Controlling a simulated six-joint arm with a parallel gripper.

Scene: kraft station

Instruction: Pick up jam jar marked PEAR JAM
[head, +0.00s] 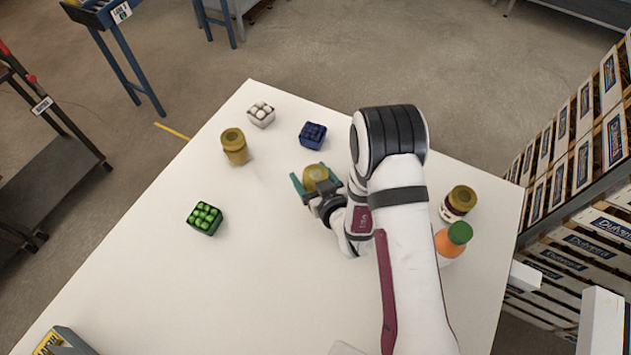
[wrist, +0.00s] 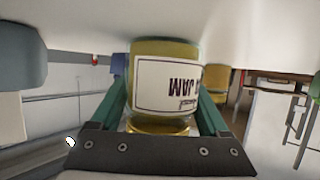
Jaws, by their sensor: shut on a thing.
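A jam jar (head: 315,174) with a gold lid and yellowish contents stands between the green fingers of my gripper (head: 316,187), near the middle of the white table. In the wrist view the jar (wrist: 165,85) appears upside down, with a white label. The word JAM is readable there; the word beside it is cut off by the jar's curve and the finger. My gripper (wrist: 165,112) is shut on the jar, one finger on each side. I cannot tell whether the jar's base touches the table.
Another yellowish jar (head: 235,146) stands to the left. A white punnet (head: 261,115), a blue punnet (head: 312,135) and a green punnet (head: 204,219) are around it. A dark jar (head: 459,202) and an orange bottle (head: 451,241) stand right of my arm.

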